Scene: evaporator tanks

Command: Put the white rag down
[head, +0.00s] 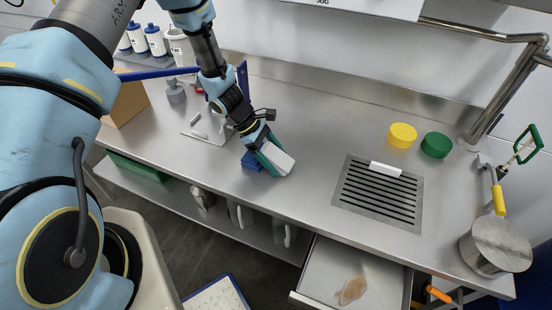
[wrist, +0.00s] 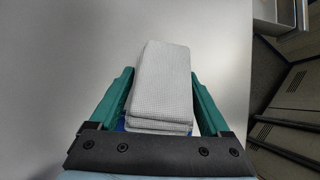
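The white rag (head: 279,160) is a folded, pale grey-white pad over the left-middle of the steel counter. My gripper (head: 271,154) points down at it with teal fingers. In the wrist view the rag (wrist: 162,80) sits between the two fingers of my gripper (wrist: 161,75), with the fingertips against its sides. The rag looks tilted in the head view. I cannot tell whether its lower edge touches the counter. A blue item (head: 252,161) is beside the fingers, and a sliver of blue shows under the rag in the wrist view.
The steel counter (head: 317,140) is clear between the rag and the slotted drain (head: 378,194), which has a white block (head: 386,169) on its edge. Yellow (head: 402,135) and green (head: 436,145) round items stand farther right. An open drawer (head: 335,278) juts out in front.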

